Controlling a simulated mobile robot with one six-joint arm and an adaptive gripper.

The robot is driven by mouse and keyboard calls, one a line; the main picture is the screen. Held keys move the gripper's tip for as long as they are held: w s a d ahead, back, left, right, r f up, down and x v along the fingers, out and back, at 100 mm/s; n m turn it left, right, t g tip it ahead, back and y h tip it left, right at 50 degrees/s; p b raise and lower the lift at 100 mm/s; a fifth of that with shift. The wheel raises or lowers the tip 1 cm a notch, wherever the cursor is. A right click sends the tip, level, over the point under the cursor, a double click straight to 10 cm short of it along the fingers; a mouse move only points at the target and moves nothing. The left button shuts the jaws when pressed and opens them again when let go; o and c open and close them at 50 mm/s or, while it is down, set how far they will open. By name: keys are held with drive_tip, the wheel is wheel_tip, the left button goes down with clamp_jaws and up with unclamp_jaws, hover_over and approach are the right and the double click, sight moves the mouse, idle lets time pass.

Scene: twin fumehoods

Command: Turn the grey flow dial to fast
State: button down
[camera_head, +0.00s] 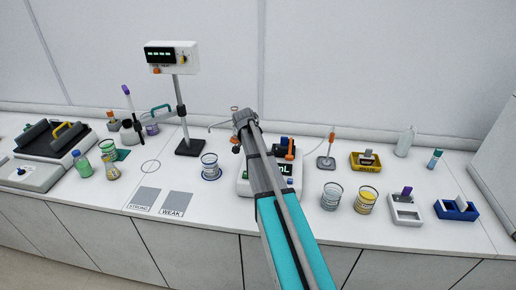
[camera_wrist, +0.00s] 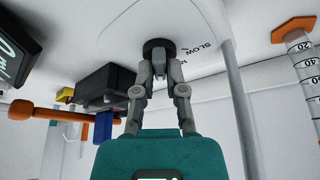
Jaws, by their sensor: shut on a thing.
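In the wrist view the flow dial (camera_wrist: 156,45) is a dark round knob on a white housing (camera_wrist: 115,28). The word SLOW is printed to its right beside small tick marks. My gripper (camera_wrist: 160,68) is shut on the dial, one finger on each side. The fingers hide part of the knob, and I cannot make out its pointer or a FAST label. In the head view the white device (camera_head: 243,187) with a dark green-lit display sits behind my arm. My arm covers the dial and gripper there.
In the wrist view an orange-handled part (camera_wrist: 60,114) and a black block (camera_wrist: 106,85) are left of the fingers. A graduated cylinder (camera_wrist: 303,75) with an orange collar is at right. In the head view beakers (camera_head: 331,196) stand right of the device, and another beaker (camera_head: 210,165) stands left.

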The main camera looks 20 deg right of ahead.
drive_tip(key=shift+w+m+g, duration=0.1)
drive_tip(key=shift+m+g, duration=0.4)
drive_tip(key=shift+m, duration=0.8)
drive_tip(key=c, duration=0.7)
unclamp_jaws()
drive_tip(key=shift+n, duration=0.3)
